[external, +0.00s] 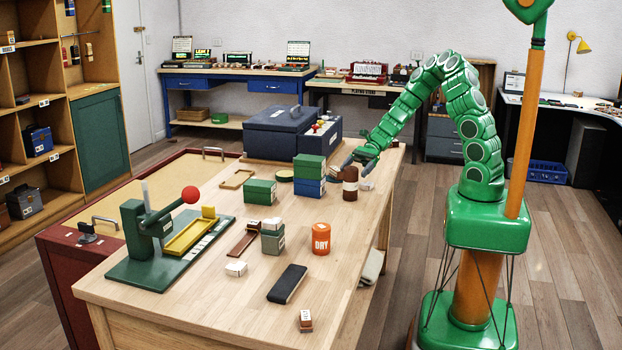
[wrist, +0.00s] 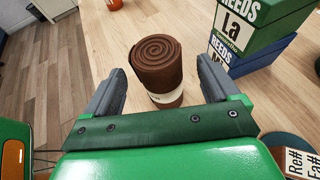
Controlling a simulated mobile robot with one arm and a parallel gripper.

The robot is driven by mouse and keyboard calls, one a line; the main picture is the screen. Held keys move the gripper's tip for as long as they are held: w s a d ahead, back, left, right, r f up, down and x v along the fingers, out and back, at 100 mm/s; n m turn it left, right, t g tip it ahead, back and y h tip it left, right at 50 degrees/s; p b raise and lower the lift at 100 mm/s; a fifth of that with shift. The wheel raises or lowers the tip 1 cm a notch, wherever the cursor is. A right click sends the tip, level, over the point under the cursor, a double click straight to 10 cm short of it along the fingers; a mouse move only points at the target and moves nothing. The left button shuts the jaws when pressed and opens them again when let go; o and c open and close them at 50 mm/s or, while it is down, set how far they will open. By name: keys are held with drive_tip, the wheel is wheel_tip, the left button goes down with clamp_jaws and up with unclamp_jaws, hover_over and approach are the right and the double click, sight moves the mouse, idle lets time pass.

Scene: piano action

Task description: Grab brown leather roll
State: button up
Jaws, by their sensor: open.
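The brown leather roll (wrist: 158,72) stands upright on the wooden table, its spiral end facing up and a pale band around its lower part. In the external view the roll (external: 350,186) is near the table's right edge, beside the stacked boxes. My gripper (wrist: 160,90) is open, with one grey finger on each side of the roll in the wrist view. The fingers look apart from the roll. In the external view my gripper (external: 352,160) reaches in from the right, at the roll's top. The roll's base is partly hidden by my gripper in the wrist view.
A green reeds box (wrist: 250,22) sits on a blue box (wrist: 245,62), close right of my gripper in the wrist view. A dark blue case (external: 285,130) stands behind. An orange "DRY" pot (external: 320,239) stands nearer the front. The table (external: 385,190) is clear along its right edge.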

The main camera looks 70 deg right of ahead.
sight(347, 180)
drive_tip(key=shift+x, duration=2.8)
drive_tip(key=c, duration=1.1)
